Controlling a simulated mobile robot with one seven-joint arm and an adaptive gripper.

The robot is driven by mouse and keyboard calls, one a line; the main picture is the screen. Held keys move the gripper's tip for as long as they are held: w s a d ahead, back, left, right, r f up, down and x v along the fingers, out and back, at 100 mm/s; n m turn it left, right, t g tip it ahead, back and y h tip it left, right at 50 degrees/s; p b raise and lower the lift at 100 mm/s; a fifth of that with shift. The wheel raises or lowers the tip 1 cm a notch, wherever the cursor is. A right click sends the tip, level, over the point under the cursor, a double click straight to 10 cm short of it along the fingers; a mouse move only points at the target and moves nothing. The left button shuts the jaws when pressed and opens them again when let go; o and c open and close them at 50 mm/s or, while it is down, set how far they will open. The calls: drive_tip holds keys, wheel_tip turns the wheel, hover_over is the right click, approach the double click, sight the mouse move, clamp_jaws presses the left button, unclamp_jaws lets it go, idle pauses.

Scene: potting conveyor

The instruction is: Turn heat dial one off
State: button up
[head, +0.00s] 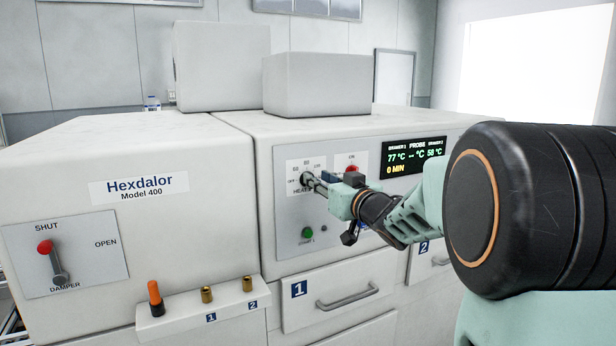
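Heat dial one (306,179) is a small dark knob on a white plate at the left of the control panel. Numbers are printed around it, "OFF" at its left and a partly covered "HEAT" label below. My gripper (315,185) reaches in from the right, with its fingertips at the dial. The fingers cover part of the dial, so its pointer setting cannot be read. I cannot tell whether the fingers are closed on it or only beside it.
A red button (351,169) and a green button (307,232) are near my gripper. The display (413,156) reads 77 °C, 58 °C and 0 MIN. Drawer 1's handle (347,297) sticks out below. A damper lever (53,262) and an orange-topped plug (154,298) are at left.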

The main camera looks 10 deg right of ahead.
drive_tip(key=shift+x, duration=1.45)
drive_tip(key=shift+c, duration=0.3)
clamp_jaws()
